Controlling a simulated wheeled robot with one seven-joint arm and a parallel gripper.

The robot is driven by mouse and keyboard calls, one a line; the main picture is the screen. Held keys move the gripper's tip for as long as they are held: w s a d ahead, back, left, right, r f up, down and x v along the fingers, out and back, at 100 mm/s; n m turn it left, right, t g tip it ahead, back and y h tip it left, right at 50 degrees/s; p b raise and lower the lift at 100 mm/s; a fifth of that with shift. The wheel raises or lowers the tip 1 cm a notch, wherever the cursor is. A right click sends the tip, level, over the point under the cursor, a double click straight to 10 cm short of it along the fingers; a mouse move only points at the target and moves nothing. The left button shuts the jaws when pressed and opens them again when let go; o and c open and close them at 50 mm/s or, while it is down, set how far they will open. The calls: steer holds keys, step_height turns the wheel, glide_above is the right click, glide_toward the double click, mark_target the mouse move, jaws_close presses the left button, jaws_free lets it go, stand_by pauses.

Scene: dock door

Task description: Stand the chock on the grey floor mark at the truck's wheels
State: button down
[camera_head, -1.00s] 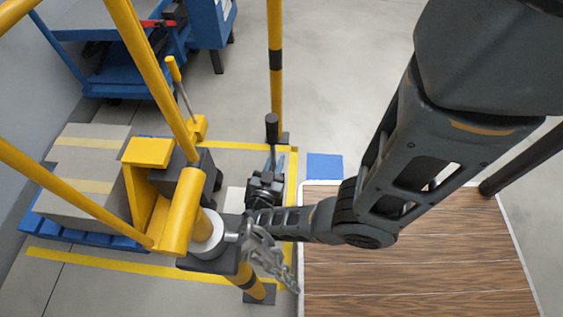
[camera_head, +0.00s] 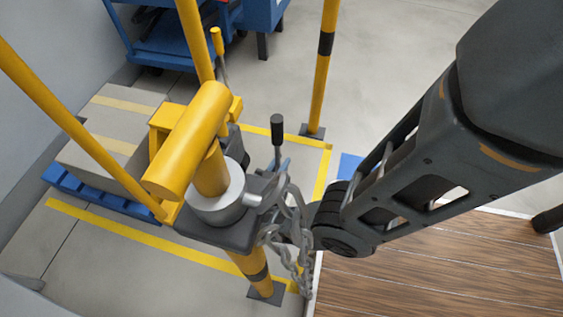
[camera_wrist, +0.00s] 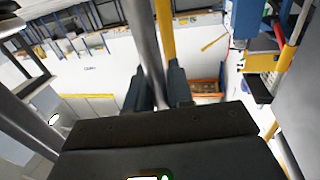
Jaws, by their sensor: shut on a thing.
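My gripper (camera_wrist: 157,92) is shut on a slim grey rod (camera_wrist: 143,35), which shows between its dark blue fingers in the wrist view. In the head view a rod with a black grip (camera_head: 278,128) stands up at my gripper (camera_head: 283,168); it appears to be the chock's handle. The chock's body cannot be made out; the dark plate, chain and my arm cover that spot. I cannot make out the grey floor mark now, nor the truck's wheels.
A yellow post with a crossbar (camera_head: 188,140) and hanging chain (camera_head: 293,225) stands close before my gripper. A banded yellow post (camera_head: 322,80) stands behind. Boxes (camera_head: 105,135) on a blue pallet (camera_head: 85,198) are left, a blue cart (camera_head: 165,45) behind. Wooden decking (camera_head: 440,265) is right.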

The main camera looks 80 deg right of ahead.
steer(key=shift+w+f, duration=0.1)
steer(key=shift+f, duration=0.65)
steer(key=c, duration=1)
jaws_free()
steer(key=shift+f, duration=0.1)
steer(key=v, duration=0.7)
steer(key=shift+a, duration=0.25)
